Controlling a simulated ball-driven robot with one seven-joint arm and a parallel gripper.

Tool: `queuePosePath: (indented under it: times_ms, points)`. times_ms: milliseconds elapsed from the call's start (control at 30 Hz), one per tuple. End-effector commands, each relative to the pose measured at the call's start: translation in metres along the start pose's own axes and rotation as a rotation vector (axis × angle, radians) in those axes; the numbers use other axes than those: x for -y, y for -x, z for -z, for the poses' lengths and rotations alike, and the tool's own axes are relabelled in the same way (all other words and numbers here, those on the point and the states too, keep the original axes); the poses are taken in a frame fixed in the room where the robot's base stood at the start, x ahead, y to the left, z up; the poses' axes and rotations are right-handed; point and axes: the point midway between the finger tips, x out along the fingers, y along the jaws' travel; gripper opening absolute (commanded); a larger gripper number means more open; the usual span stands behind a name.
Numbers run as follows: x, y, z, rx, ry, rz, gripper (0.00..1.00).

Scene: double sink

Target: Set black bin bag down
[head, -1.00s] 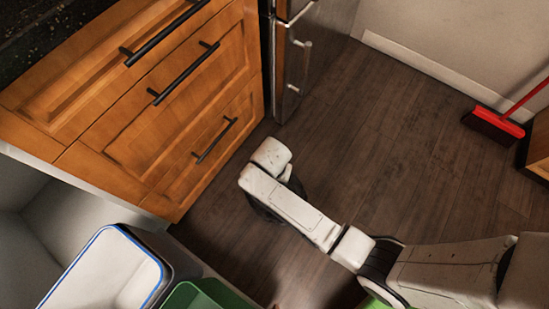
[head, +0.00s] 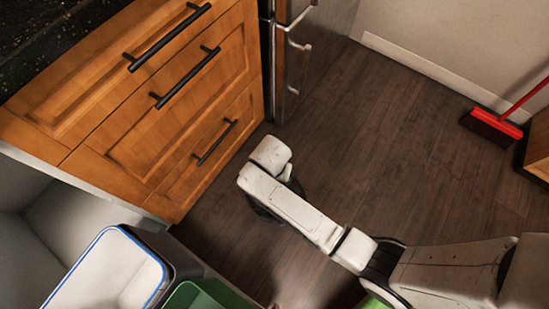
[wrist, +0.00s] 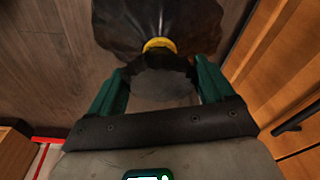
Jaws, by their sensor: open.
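In the wrist view the black bin bag (wrist: 158,22) lies ahead of my gripper (wrist: 160,85), its neck gathered by a yellow tie. The bag's top reaches back between the two green fingers. The fingers are spread apart, with room on both sides of the bag's neck. The bag seems to be at the dark wood floor, but I cannot tell whether it fully rests there.
Wooden drawers (head: 170,110) with black handles stand at the left. A white blue-rimmed bin (head: 110,275) and a green bin (head: 200,295) are at the bottom left. The middle floor (head: 370,130) is clear.

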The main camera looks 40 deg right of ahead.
Motion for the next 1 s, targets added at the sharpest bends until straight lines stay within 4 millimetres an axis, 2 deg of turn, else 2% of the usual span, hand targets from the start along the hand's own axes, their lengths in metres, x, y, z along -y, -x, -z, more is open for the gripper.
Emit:
queuePosePath:
  times_ms: [33, 100, 300, 400, 600, 800, 867, 1000]
  points:
    - [0.001, 0.017, 0.001, -0.001, 0.0, 0.002, 0.81]
    - [0.001, 0.032, 0.001, -0.001, 0.0, 0.003, 0.81]
    - [0.0, 0.069, 0.001, -0.001, -0.001, 0.002, 0.81]
    - [0.0, 0.081, 0.001, -0.001, -0.001, 0.001, 0.81]
    - [0.0, 0.092, 0.0, 0.0, 0.0, 0.0, 0.81]
    - [-0.002, 0.093, 0.0, 0.001, 0.007, 0.0, 0.81]
    - [-0.009, 0.094, 0.001, 0.005, 0.032, 0.001, 0.81]
    - [-0.046, 0.105, 0.004, 0.019, 0.19, 0.013, 0.81]
